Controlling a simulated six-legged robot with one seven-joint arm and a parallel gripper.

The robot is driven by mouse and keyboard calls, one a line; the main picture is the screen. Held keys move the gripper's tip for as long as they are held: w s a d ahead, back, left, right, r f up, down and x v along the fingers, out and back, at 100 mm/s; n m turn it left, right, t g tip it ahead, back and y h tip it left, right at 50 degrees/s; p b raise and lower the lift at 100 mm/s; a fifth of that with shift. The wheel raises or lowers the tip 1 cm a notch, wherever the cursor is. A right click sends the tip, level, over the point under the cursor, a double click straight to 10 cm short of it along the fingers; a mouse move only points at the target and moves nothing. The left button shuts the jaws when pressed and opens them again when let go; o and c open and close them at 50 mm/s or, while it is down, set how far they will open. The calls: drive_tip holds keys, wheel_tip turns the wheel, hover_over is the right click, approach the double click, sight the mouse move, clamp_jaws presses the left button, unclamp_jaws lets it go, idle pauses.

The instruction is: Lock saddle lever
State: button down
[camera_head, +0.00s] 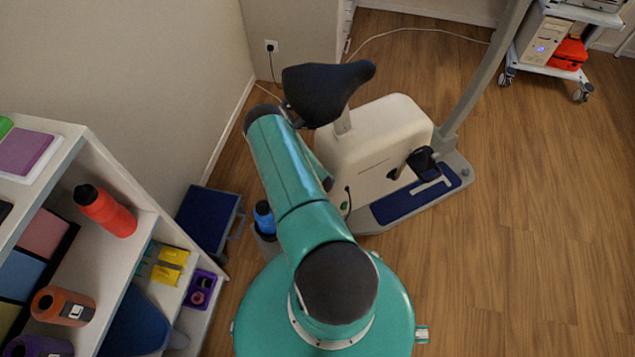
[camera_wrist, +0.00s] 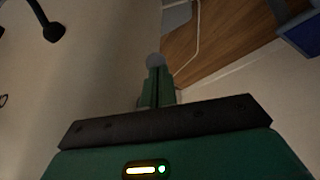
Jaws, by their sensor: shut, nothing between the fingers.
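The black saddle (camera_head: 325,90) sits on a grey post above the cream body of the exercise bike (camera_head: 375,135) in the head view. I cannot make out the saddle lever; the area under the saddle is partly covered by my teal arm. My gripper (camera_wrist: 156,75) shows in the wrist view with its green fingers together and nothing between them. It is hidden in the head view, where my arm reaches toward the saddle's left side. The saddle is not recognisable in the wrist view.
A shelf (camera_head: 150,190) with bottles and boxes stands at the left. A blue crate (camera_head: 208,218) is beside it. A white cart (camera_head: 555,50) stands at the back right. The floor right of the bike is clear. A dark curved rod (camera_wrist: 50,28) is unidentified.

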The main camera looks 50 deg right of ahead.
drive_tip(key=shift+w+f, duration=0.1)
drive_tip(key=shift+f, duration=0.35)
idle(0.5)
drive_tip(key=shift+x, duration=1.2)
drive_tip(key=shift+w, duration=0.2)
drive_tip(key=shift+a, duration=0.1)
drive_tip(key=v, duration=1.3)
drive_tip(key=shift+r, duration=0.35)
drive_tip(key=shift+s+a, duration=0.1)
drive_tip(key=shift+a, duration=0.05)
